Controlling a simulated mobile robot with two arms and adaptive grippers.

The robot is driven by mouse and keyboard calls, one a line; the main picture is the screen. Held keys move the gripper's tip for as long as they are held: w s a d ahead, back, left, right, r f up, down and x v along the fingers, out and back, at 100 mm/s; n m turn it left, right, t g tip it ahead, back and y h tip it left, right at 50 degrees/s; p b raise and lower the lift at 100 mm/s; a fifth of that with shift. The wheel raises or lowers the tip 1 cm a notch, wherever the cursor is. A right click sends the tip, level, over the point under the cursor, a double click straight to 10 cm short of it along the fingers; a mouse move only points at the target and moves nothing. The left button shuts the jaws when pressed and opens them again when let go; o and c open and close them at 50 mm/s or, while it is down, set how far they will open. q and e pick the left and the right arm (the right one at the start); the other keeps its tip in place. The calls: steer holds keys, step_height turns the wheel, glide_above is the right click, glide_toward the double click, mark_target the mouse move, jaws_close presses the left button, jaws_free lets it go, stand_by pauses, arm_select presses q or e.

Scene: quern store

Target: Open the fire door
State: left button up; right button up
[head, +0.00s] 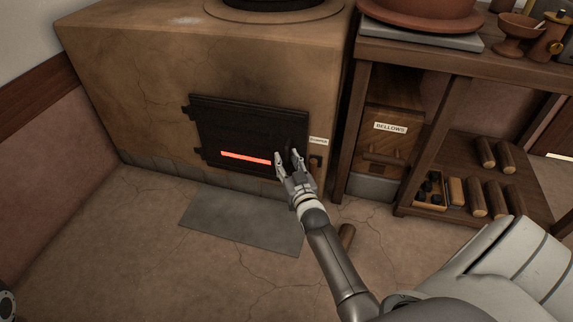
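The fire door (235,125) is a black rectangular plate on the front of the tan clay stove. It looks closed and flush with the stove face, with hinge lugs on its left edge and a glowing red slot (246,158) low down. My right gripper (288,157) is at the door's lower right part, its two pale fingers spread apart. A dark part that may be the door's handle shows just beyond the fingertips. I cannot tell whether the fingers touch it. My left gripper is not in view.
A grey floor plate (243,224) lies before the stove, and a short log (346,236) lies to its right. The wooden bench (452,62), with a bellows box (387,142) beneath, stands close on the right.

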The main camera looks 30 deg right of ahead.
steer(key=shift+w+d, duration=0.15)
steer(key=shift+w, duration=0.25)
jaws_close()
